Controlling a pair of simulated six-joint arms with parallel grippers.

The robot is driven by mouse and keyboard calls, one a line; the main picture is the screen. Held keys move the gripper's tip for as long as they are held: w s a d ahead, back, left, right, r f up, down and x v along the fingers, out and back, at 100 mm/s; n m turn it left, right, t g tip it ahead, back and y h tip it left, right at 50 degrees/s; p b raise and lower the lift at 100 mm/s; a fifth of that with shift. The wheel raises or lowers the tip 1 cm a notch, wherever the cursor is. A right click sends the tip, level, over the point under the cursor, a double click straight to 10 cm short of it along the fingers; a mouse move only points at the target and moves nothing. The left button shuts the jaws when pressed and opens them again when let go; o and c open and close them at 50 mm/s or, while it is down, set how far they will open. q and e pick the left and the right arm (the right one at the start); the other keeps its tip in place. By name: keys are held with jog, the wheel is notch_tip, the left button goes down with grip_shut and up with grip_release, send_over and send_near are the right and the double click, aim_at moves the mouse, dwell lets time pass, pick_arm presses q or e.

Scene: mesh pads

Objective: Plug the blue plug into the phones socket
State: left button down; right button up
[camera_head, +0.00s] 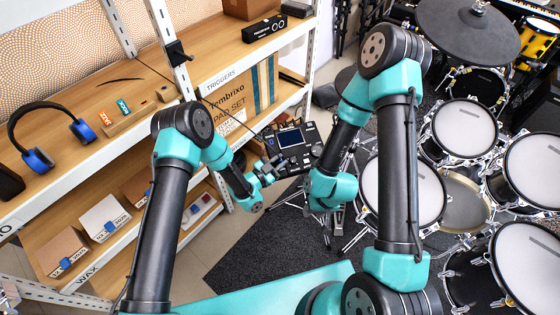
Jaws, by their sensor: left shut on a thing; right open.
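A dark drum module (291,138) with a lit screen sits at the middle of the view, on a stand beside the shelves. Its phones socket is too small to make out. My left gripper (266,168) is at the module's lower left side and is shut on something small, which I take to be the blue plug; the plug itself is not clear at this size. I cannot tell whether it touches the module. My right gripper (334,232) is open, below and to the right of the module, apart from it.
Wooden shelves with headphones (38,140), small boxes and a large cardboard carton (228,100) stand on the left. A drum kit with several pads (464,128) fills the right. A dark mat (262,250) covers the floor below the module.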

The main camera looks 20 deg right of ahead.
pick_arm(q)
jog(key=shift+w+f, duration=0.15)
jog(key=shift+f, duration=0.25)
jog(key=c, duration=0.9)
grip_release()
jog(key=shift+a, duration=0.1)
jog(key=v, duration=1.7)
jog(key=shift+a, duration=0.2)
